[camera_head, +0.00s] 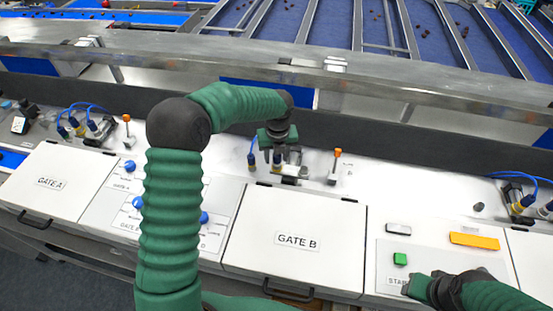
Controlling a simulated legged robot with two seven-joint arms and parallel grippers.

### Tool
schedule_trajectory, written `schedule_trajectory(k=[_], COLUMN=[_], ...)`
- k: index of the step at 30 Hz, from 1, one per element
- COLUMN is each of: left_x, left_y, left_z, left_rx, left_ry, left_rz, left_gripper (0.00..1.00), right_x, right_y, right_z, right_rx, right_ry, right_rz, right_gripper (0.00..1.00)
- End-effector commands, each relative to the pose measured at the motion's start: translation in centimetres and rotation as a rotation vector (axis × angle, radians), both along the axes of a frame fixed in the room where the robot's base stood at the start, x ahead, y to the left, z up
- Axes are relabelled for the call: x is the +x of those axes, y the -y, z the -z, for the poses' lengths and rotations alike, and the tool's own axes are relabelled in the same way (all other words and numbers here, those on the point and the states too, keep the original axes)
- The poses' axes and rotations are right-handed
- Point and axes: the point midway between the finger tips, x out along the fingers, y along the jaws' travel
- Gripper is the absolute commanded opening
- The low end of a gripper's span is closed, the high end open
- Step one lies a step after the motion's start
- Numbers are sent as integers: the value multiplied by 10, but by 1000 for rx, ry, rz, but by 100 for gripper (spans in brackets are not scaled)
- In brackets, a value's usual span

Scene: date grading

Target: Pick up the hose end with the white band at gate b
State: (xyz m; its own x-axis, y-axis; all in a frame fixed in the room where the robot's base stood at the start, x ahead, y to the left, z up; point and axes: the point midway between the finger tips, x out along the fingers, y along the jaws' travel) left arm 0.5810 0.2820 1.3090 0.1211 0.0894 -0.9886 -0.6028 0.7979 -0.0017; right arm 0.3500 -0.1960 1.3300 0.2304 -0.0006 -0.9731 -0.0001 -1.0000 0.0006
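My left arm reaches up from the bottom and over to the gate B fittings. Its gripper (279,151) points down, right over the small valve block (291,171) behind the white GATE B cover (297,240). A blue hose (252,146) with a yellowish fitting stands just left of the gripper. The gripper and wrist hide part of the fittings, and I cannot make out a white band or whether the fingers hold anything. My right gripper (420,287) is at the lower right, near the green start button (400,259); its fingers are too unclear to judge.
An orange-tipped lever (335,165) stands close right of the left gripper. The GATE A cover (52,183) and its blue hoses (86,113) are at the left. A control panel with blue knobs (130,166) lies partly behind my arm. A metal rail (400,90) runs behind.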

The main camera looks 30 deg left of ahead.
Motion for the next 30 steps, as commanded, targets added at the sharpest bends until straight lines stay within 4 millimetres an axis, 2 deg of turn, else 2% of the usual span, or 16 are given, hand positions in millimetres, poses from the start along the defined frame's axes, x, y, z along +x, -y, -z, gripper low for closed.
schedule_trajectory(k=[1, 9, 23, 26, 30], left_x=[0, 0, 0, 0, 0], left_y=[0, 0, 1, 1, 0], left_z=[0, 0, -3, -11, -32], left_rx=[0, 1, -1, 0, 0], left_ry=[0, -1, 1, 3, 4], left_rz=[0, 0, 1, 1, -1], left_gripper=[33, 0, 0, 0, 0], right_x=[0, 0, 0, 0, 0], right_y=[0, 0, 0, 0, 0], right_z=[0, 0, 0, 0, 0], right_rx=[0, 0, 0, 0, 0], right_ry=[0, 0, 0, 0, 0], right_rz=[0, 0, 0, 0, 0], right_gripper=[36, 36, 36, 36, 36])
